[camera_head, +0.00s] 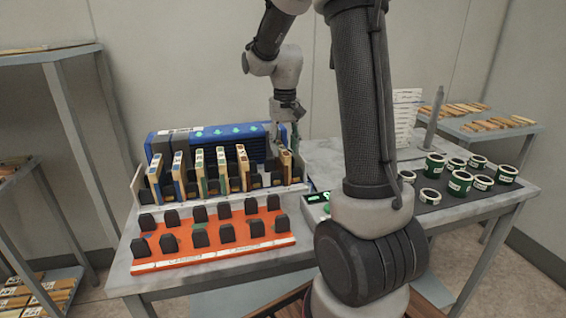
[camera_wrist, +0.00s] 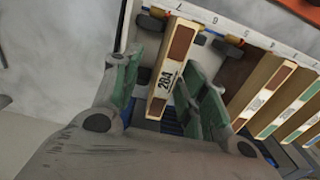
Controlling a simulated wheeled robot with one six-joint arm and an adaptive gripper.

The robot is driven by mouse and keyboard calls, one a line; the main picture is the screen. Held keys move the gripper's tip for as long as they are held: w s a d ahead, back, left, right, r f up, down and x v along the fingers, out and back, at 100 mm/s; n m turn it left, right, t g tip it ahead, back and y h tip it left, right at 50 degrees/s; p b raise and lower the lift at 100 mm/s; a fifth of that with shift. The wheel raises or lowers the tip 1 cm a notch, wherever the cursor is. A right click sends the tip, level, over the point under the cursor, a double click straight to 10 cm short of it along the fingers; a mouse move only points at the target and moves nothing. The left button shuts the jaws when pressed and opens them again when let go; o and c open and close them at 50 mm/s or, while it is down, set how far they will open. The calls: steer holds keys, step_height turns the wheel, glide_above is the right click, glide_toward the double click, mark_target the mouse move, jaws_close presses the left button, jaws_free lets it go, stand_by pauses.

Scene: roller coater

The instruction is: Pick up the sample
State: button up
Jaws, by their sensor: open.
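The sample is a tan wooden slat (camera_wrist: 168,80) marked 204, with brown patches, standing upright at the end of the white rack (camera_wrist: 196,28) in the wrist view. My gripper (camera_wrist: 160,76) is open, with one green-padded finger on each side of this slat. I cannot tell whether either finger touches it. In the head view the slat (camera_head: 287,161) stands at the right end of the row, and my gripper (camera_head: 287,128) is just above and behind it. The fingertips are partly hidden there.
Several similar slats (camera_head: 221,168) stand left of it in the rack. An orange rack (camera_head: 215,250) with black holders is in front, a blue unit (camera_head: 225,138) behind. Green-and-white cans (camera_head: 459,183) stand on the table at right. Shelves are at both sides.

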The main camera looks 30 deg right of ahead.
mark_target(282, 160)
steer(key=f, duration=0.5)
steer(key=shift+w+a+f, duration=0.1)
steer(key=shift+w+a, duration=0.05)
steer(key=shift+a, duration=0.2)
jaws_close()
